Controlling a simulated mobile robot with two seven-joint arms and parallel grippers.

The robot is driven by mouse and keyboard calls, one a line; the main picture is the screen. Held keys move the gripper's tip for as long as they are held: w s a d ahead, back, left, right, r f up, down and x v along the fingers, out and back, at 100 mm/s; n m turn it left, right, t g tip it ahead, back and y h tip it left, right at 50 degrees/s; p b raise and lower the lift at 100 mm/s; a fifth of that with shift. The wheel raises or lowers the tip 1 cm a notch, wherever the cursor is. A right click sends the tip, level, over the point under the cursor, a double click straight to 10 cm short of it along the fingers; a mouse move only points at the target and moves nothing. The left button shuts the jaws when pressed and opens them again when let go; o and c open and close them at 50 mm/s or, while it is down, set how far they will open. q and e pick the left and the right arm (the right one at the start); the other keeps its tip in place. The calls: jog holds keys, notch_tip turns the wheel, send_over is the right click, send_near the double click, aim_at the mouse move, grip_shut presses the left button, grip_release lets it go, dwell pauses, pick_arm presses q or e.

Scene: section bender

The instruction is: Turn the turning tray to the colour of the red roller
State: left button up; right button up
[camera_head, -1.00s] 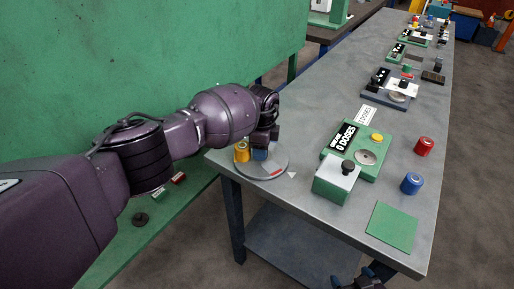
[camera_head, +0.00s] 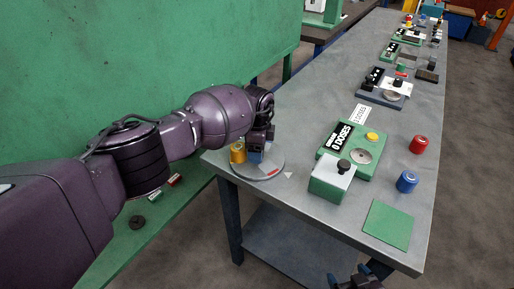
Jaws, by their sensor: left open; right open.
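The turning tray (camera_head: 265,177) is a round grey disc at the near left corner of the workbench. A red mark (camera_head: 273,171) shows on its right part, close to a small white pointer (camera_head: 289,175) on the bench. A yellow roller (camera_head: 238,152) stands at the tray's left side. My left gripper (camera_head: 256,155) reaches down over the tray, open, beside the yellow roller; I cannot tell whether it touches anything. The red roller (camera_head: 418,145) stands upright at the bench's right side. My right gripper (camera_head: 352,279) is open, low at the bottom edge, partly out of view.
A blue roller (camera_head: 407,182) stands nearer than the red one. A green device (camera_head: 362,143) with a "0 DOSES" display, and a green-and-white box (camera_head: 331,181) with a black knob, sit mid-bench. A flat green square (camera_head: 387,225) lies at the front. A green panel (camera_head: 130,60) stands left.

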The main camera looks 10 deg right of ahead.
pick_arm(q)
jog(key=shift+r, duration=0.35)
notch_tip(320, 180, up, 9)
jog(key=shift+r+p, duration=0.1)
jog(key=shift+p, duration=1.05)
jog(key=shift+r, duration=0.45)
pick_arm(e)
jog(key=r, duration=0.1)
jog(key=w+r, duration=0.1)
jog(key=r, duration=0.1)
jog(key=shift+w+r, duration=0.1)
jog(key=shift+r, duration=0.1)
jog(key=shift+s+f, duration=0.15)
jog(key=shift+s, duration=0.2)
